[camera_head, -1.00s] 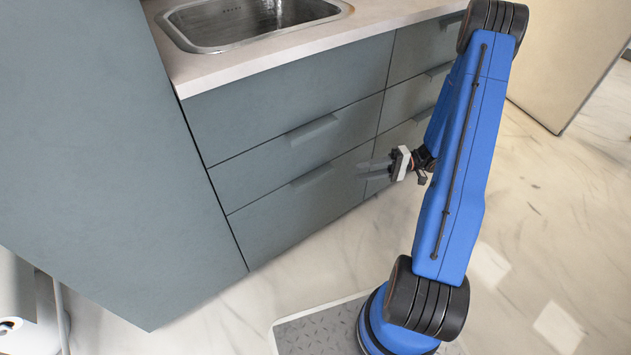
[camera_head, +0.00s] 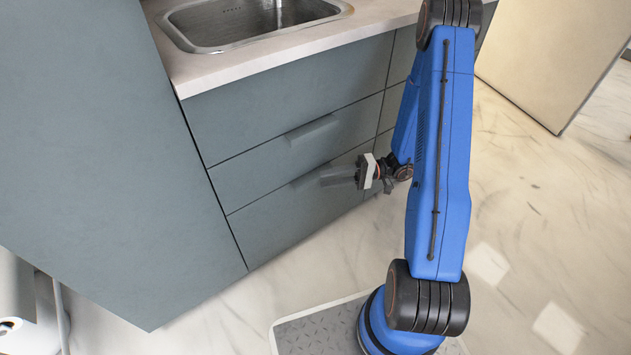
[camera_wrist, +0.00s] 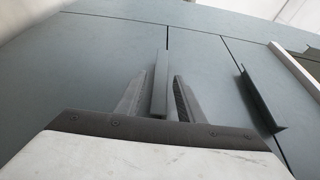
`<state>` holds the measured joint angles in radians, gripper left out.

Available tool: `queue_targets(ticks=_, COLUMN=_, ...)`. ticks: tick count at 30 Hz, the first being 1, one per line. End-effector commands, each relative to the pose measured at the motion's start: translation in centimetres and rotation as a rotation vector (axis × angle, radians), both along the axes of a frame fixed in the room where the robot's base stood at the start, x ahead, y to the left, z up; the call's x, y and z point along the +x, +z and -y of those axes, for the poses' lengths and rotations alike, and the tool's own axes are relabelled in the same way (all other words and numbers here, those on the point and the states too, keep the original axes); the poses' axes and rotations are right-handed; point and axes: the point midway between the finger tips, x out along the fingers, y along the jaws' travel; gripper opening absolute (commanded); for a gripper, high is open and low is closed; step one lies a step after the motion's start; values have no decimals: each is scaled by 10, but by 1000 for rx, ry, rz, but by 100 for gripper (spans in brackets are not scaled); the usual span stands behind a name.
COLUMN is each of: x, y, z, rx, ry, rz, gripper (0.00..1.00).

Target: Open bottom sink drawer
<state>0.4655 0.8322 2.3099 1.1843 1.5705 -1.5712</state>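The bottom sink drawer (camera_head: 290,213) is the lowest blue-grey front under the sink in the head view, and it sits flush with the cabinet. Its bar handle (camera_head: 308,180) runs along the top edge, partly covered by my fingers. My gripper (camera_head: 328,176) is at the right part of this handle. In the wrist view the handle (camera_wrist: 160,88) stands between my two open fingers (camera_wrist: 159,95), with a narrow gap visible on each side. I see no clear contact.
The middle drawer's handle (camera_head: 313,130) is just above, and shows to the right in the wrist view (camera_wrist: 262,103). The countertop (camera_head: 225,67) with the metal sink (camera_head: 200,42) is above. A tall cabinet (camera_head: 95,150) stands left. The floor (camera_head: 290,275) before the drawers looks clear.

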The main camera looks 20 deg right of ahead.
Motion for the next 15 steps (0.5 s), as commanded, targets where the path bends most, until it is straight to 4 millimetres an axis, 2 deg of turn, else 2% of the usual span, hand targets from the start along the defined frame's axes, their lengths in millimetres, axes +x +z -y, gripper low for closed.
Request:
queue_targets(ticks=1, x=0, y=0, z=-9, rx=0, ry=4, rz=-1, gripper=34)
queue_targets(ticks=6, x=2, y=0, z=-31, rx=0, ry=2, rz=0, gripper=34)
queue_targets(ticks=15, x=3, y=0, z=-49, rx=0, ry=1, rz=0, gripper=34)
